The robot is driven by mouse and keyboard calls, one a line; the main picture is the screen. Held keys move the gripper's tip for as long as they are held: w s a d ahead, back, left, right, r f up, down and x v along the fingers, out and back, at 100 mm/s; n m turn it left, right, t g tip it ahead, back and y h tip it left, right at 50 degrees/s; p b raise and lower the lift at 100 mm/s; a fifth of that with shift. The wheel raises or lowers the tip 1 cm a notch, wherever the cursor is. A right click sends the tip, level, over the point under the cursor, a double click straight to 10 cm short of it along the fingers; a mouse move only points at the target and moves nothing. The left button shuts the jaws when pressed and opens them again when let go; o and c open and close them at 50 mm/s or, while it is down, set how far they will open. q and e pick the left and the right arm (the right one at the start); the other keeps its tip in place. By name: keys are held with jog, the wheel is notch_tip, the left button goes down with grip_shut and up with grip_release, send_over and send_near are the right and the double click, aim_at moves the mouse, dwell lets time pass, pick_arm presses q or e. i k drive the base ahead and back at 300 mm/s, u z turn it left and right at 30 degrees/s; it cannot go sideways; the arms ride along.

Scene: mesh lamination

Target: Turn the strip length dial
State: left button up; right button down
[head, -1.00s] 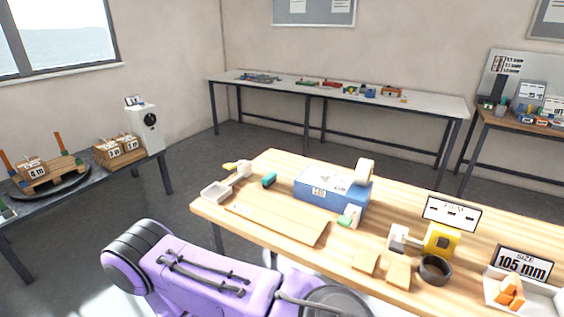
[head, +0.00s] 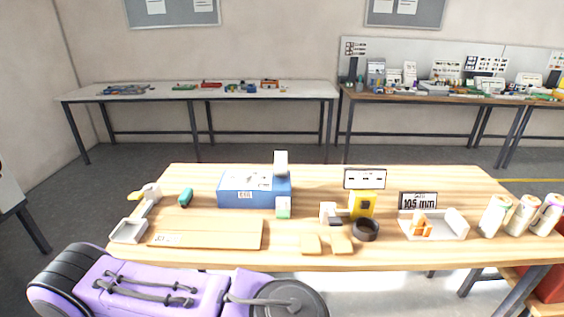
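I cannot make out a dial marked for strip length in this view. A yellow device (head: 362,204) stands right of the middle of the wooden table, with a small sign (head: 365,179) above it whose text is too small to read. A white block-like part (head: 329,213) sits just left of it. A blue box-shaped unit (head: 255,190) stands to the left, with a white upright part at its right end. A sign reading 105 mm (head: 418,201) stands behind a white tray (head: 451,225) holding orange pieces (head: 422,226). Neither of my grippers is in view.
A thin board (head: 206,234) lies along the table's front left. A black ring (head: 366,230) and small wooden pieces (head: 327,243) lie near the front edge. Several pale bottles (head: 520,216) stand at the right end. Benches with items line the back wall.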

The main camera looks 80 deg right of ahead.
aim_at(246, 176)
jog(key=z, duration=2.5)
